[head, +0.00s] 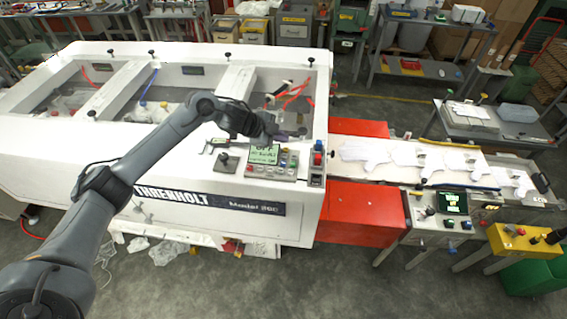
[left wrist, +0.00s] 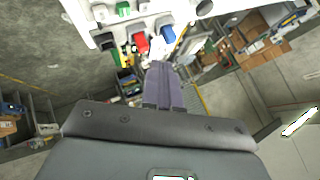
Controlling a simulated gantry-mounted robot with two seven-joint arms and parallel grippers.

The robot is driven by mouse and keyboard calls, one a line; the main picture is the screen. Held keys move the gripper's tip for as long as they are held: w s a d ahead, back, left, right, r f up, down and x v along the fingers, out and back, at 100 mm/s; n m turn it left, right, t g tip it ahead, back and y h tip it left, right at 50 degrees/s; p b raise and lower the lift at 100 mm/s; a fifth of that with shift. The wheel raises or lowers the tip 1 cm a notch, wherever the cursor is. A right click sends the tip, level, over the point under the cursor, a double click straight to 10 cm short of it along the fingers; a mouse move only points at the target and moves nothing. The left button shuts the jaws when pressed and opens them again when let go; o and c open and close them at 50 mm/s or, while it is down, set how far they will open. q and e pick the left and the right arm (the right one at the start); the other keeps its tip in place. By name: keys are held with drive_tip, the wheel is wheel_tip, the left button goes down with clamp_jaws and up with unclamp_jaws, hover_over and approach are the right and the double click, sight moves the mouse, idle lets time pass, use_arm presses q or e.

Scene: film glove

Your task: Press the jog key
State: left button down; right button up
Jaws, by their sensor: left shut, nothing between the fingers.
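The control panel (head: 230,172) lies on the front right top of the white machine, with a green-lit screen (head: 264,154) and small coloured keys (head: 292,164) beside it. I cannot read which key is the jog key. My left gripper (head: 297,135) is just above and behind the screen, apart from the keys as far as I can tell. In the left wrist view its closed fingers (left wrist: 163,80) are empty. Beyond the fingertips show a red key (left wrist: 142,42), a blue key (left wrist: 167,33) and a green key (left wrist: 123,9). My right gripper is not in view.
A black knob (head: 224,158) stands left of the screen. A red and blue switch box (head: 318,160) stands at the panel's right edge. A red housing (head: 362,212) and a conveyor with white glove shapes (head: 365,153) run to the right, with a second control panel (head: 438,218) in front.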

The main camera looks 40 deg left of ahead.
use_arm(q)
drive_tip(key=b, duration=0.7)
hover_over(281, 164)
wheel_tip(281, 164, down, 7)
drive_tip(key=shift+r, duration=0.1)
drive_tip(key=shift+f, duration=0.9)
drive_tip(key=shift+f, duration=0.25)
idle(0.8)
drive_tip(key=shift+f, duration=0.2)
drive_tip(key=shift+f+b, duration=0.3)
drive_tip(key=shift+f, duration=0.15)
idle(0.7)
drive_tip(key=shift+r, duration=0.1)
idle(0.3)
drive_tip(key=shift+r+p, duration=0.8)
drive_tip(key=shift+p, duration=0.15)
drive_tip(key=shift+r, duration=0.1)
